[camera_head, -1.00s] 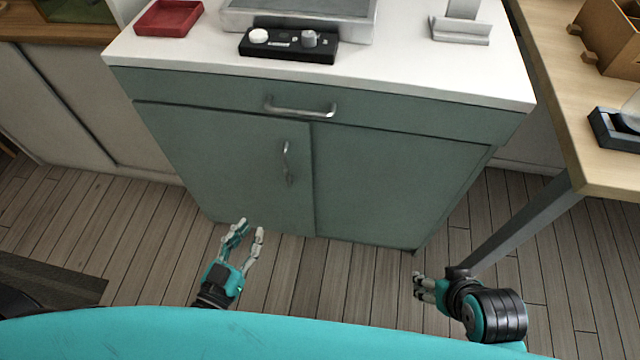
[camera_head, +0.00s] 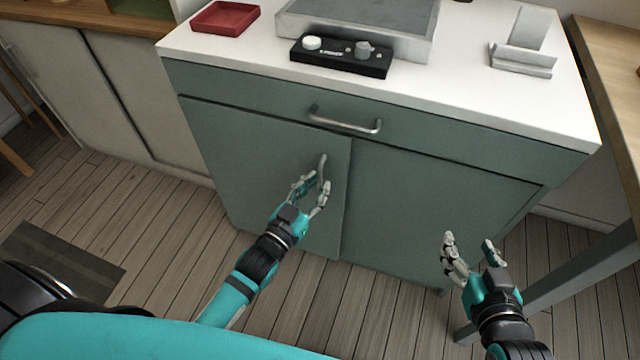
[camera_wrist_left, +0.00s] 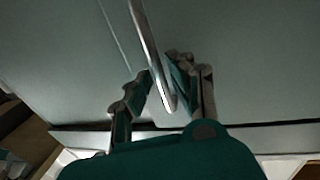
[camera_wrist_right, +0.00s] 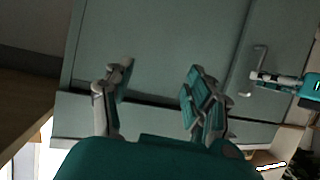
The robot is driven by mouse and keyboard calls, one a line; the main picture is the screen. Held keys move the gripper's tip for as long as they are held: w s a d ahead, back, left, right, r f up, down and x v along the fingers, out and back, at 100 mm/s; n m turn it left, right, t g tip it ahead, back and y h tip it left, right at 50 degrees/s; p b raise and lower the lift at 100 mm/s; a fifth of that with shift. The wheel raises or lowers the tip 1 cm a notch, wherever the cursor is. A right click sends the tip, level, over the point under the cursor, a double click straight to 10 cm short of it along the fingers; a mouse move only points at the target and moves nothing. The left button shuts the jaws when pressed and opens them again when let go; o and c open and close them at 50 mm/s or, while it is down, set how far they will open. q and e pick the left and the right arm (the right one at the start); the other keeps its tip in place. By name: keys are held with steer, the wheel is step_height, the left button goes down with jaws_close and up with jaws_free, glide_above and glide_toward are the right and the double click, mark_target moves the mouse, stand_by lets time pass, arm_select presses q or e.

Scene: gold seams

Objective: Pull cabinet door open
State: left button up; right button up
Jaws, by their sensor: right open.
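The grey-green cabinet has a left door (camera_head: 265,150) with a vertical metal handle (camera_head: 322,165) near its right edge. My left gripper (camera_head: 310,186) is at this handle. In the left wrist view the handle (camera_wrist_left: 150,55) runs down between the two open fingers (camera_wrist_left: 160,92), which do not visibly clamp it. My right gripper (camera_head: 470,248) is open and empty in front of the right door (camera_head: 430,190). In the right wrist view its fingers (camera_wrist_right: 155,90) are apart, with the cabinet front behind them.
Above the doors is a drawer with a horizontal handle (camera_head: 345,120). The white countertop (camera_head: 465,75) holds a red tray (camera_head: 226,18), a black control panel (camera_head: 340,57) and a grey stand (camera_head: 524,55). A wooden table (camera_head: 610,60) stands at the right.

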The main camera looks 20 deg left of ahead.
arm_select(q)
steer(key=shift+x, duration=0.9)
arm_select(e)
steer(key=shift+w+a+r+t, duration=0.15)
steer(key=shift+w+r+t, duration=0.1)
steer(key=shift+r, duration=0.15)
steer(key=shift+w+a+r+t, duration=0.15)
steer(key=shift+r+t, duration=0.1)
steer(key=shift+r, duration=0.15)
arm_select(q)
steer(key=shift+s, duration=0.1)
jaws_close()
